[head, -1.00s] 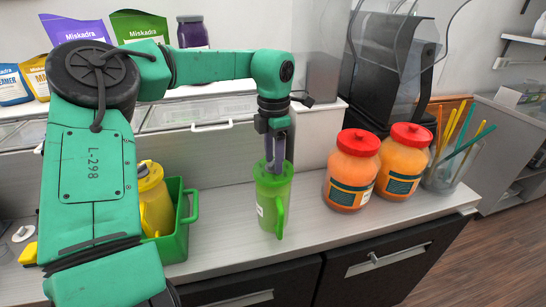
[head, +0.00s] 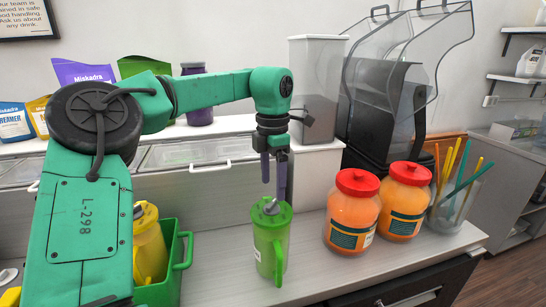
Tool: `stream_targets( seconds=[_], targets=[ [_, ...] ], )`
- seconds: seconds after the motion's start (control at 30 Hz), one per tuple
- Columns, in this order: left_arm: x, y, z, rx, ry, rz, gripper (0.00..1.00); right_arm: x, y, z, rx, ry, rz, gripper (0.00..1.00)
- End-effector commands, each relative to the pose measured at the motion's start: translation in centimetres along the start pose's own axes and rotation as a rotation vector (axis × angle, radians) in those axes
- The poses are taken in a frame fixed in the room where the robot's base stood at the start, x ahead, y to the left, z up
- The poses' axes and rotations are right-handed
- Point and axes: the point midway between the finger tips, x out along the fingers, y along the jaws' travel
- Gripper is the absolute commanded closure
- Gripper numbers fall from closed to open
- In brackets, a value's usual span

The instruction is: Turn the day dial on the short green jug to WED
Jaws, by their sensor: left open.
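The green jug (head: 268,248) stands upright on the counter in the middle of the head view. Its handle faces the front right and a small white label shows on its left side. Its lid has a grey part on top. The day dial's lettering is too small to read. My left gripper (head: 275,192) points down just above the lid, with its two dark fingers apart and nothing between them. A fingertip overlaps the lid's top in the picture; I cannot tell whether it touches. My right gripper is not in view.
A yellow jug (head: 149,246) stands in a green bin (head: 188,248) to the left, partly behind my arm. Two orange jars with red lids (head: 351,213) (head: 403,203) stand to the right, beside a clear container of colored sticks (head: 455,205). Counter (head: 225,262) around the green jug is clear.

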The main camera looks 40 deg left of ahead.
Motion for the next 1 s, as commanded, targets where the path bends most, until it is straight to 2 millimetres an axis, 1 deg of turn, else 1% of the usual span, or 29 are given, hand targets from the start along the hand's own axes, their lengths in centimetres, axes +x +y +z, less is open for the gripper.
stream_targets(
  seconds=[0.03, 0.1, 0.2, 0.3, 0.33, 0.47, 1.0],
  targets=[
    [-1.3, 0.1, 0.1, 0.000, -0.003, 0.006, 0.16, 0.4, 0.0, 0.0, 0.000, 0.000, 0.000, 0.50],
    [-3.5, 0.0, 0.1, 0.000, -0.003, 0.005, 0.16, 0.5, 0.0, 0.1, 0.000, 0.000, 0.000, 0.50],
    [-6.3, 0.0, 0.1, 0.000, -0.001, 0.004, 0.16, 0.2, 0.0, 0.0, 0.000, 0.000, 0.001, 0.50],
    [-8.2, 0.0, 0.1, 0.001, 0.002, 0.002, 0.16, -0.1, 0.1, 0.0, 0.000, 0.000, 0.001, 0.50],
    [-8.6, 0.0, 0.1, 0.001, 0.002, 0.001, 0.16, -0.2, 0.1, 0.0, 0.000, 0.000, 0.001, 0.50],
    [-9.2, 0.0, 0.1, 0.002, 0.001, -0.002, 0.16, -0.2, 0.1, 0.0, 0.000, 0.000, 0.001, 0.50],
    [-9.1, 0.0, 0.1, 0.002, 0.001, -0.002, 0.16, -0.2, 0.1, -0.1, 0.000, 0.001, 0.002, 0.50]
  ],
)
